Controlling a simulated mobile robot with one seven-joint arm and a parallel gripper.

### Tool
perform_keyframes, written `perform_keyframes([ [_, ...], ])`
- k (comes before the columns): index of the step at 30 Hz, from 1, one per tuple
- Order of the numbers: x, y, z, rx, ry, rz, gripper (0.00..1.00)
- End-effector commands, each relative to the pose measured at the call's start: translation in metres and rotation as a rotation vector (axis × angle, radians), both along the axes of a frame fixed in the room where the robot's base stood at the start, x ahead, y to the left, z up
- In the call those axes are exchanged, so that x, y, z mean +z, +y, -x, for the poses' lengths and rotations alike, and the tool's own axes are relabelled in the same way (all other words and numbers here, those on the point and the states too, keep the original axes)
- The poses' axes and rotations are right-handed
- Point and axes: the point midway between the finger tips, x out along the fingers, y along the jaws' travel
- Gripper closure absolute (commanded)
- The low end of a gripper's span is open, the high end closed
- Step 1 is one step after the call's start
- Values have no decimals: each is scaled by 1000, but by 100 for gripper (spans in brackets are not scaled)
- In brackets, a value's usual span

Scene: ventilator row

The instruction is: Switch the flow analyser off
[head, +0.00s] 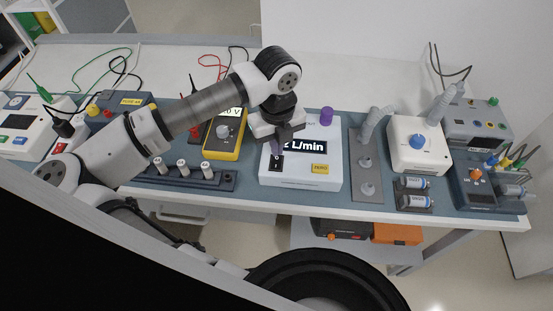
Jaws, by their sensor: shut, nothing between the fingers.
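The flow analyser (331,178) is a white box in the middle of the bench, with a lit dark display (308,145) reading "L/min" behind a partly hidden digit. A yellow label or button sits at its front right and a purple knob or port at its back. A black rocker switch (276,164) with white marks is on its front left. My gripper (277,148) is shut and empty, pointing down over the analyser's left side, just behind the switch in the picture. It covers the display's left end. I cannot tell whether the fingertips touch anything.
A yellow meter (239,140) stands close left of the analyser, with a rack of several white-topped pegs (185,176) in front of it. A grey plate with hose fittings (367,187) is on the right, then a white box with a blue knob (405,157).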

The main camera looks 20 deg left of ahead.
Motion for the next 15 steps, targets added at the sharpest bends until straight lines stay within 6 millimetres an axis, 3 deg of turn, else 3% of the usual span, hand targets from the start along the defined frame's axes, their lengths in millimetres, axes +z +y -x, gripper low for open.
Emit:
perform_keyframes([
  [15,-6,0,0,0,0,0,100],
])
